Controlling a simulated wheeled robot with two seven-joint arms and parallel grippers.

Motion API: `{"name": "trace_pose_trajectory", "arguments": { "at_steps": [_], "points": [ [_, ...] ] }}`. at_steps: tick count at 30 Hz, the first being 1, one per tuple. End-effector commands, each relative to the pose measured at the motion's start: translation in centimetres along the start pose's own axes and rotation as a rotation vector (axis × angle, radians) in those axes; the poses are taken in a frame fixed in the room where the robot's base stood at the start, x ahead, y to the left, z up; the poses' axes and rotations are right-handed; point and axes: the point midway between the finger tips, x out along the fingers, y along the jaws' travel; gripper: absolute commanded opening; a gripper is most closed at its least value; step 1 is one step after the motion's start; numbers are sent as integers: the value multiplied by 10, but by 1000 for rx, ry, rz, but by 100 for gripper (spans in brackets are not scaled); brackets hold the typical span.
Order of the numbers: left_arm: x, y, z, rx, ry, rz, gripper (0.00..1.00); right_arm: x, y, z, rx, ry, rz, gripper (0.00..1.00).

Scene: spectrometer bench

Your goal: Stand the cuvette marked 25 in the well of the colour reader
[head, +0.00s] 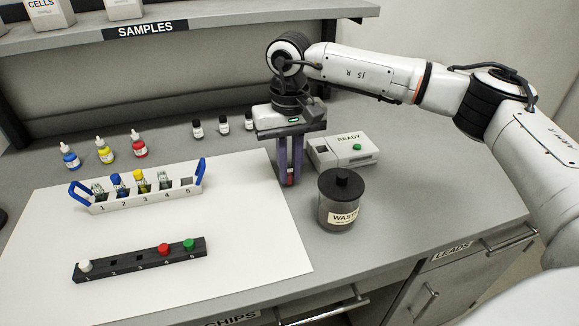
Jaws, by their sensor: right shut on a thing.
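My right gripper (290,183) points straight down over the grey bench, just left of the colour reader (342,151). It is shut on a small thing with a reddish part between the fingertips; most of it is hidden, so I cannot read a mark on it. The white cuvette rack (140,200) with blue handles stands on the white mat. Cuvettes stand in its slots 1 to 4, with blue and yellow caps on two; slot 5 looks empty. My left gripper is out of view.
A WASTE jar (341,200) with a black lid stands right of my gripper, in front of the reader. A black cap holder (140,260) carries white, red and green caps. The mat's right part is clear.

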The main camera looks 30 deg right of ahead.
Motion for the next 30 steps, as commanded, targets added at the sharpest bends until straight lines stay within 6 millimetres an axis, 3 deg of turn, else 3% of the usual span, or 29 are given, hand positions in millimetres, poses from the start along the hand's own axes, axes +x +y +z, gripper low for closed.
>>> {"name": "trace_pose_trajectory", "arguments": {
  "at_steps": [5, 6, 9, 20, 23, 30],
  "points": [
    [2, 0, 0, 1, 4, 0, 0, 4, 0, 0, 0, -1, 0, 0],
    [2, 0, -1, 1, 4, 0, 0, 3, 0, 0, 0, 0, 0, 19],
    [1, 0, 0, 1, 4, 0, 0, 2, 0, 0, 0, 0, 0, 31],
    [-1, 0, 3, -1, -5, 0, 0, -4, 0, 0, 0, 1, -1, 31],
    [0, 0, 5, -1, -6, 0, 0, -17, -1, -1, 0, 3, -3, 31],
    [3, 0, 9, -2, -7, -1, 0, -69, -1, -1, -1, 4, -3, 31]
  ]
}}
